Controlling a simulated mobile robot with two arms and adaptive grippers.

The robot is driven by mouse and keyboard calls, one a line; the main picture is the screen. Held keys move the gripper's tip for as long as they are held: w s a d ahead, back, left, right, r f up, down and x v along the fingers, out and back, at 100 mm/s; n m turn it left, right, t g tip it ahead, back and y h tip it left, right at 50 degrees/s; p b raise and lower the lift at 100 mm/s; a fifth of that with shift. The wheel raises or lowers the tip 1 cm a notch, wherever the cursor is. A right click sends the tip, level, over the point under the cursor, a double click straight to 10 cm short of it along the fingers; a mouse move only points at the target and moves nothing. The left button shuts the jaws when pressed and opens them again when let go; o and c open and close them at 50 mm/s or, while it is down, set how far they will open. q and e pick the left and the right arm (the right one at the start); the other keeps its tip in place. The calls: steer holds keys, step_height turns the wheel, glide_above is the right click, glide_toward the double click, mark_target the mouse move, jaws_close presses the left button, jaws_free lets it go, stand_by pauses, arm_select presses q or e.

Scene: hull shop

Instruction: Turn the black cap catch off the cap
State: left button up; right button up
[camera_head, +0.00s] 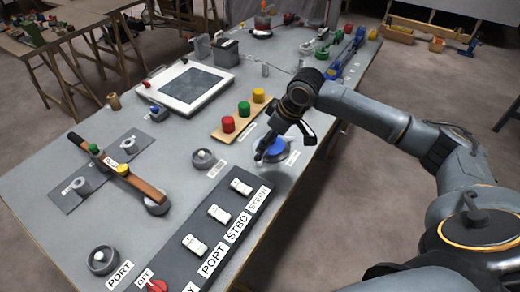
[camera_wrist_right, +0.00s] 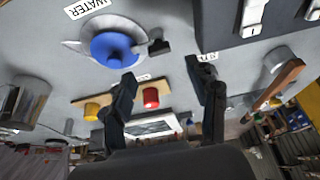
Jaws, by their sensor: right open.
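A round blue cap (camera_head: 276,149) sits on a pale plate near the table's right edge, partly hidden by my right gripper in the head view. In the right wrist view the blue cap (camera_wrist_right: 112,48) is at upper left, below a WATER label. The small black cap catch (camera_wrist_right: 158,46) is just right of the cap, on a pale pivot at the cap's edge. My right gripper (camera_head: 283,143) is over the cap area. In the wrist view its fingers (camera_wrist_right: 160,70) are apart and empty, with the catch beyond the gap. My left gripper is not in view.
A board with red, green and yellow buttons (camera_head: 243,113) stands beside the cap. A dark switch panel (camera_head: 213,225) lies in front. A round grey knob (camera_head: 203,158) and a framed screen (camera_head: 187,85) are to the left.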

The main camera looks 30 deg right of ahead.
mark_target(260, 159)
steer(key=x, duration=0.4)
steer(key=shift+x, duration=1.15)
steer(key=shift+w+f, duration=0.15)
steer(key=shift+f, duration=0.1)
steer(key=shift+w+a+f, duration=0.1)
steer(key=shift+f, duration=0.1)
steer(key=shift+c, duration=1)
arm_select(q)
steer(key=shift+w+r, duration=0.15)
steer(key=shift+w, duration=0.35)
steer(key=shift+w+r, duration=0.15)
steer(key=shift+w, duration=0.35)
arm_select(e)
steer(key=c, duration=0.9)
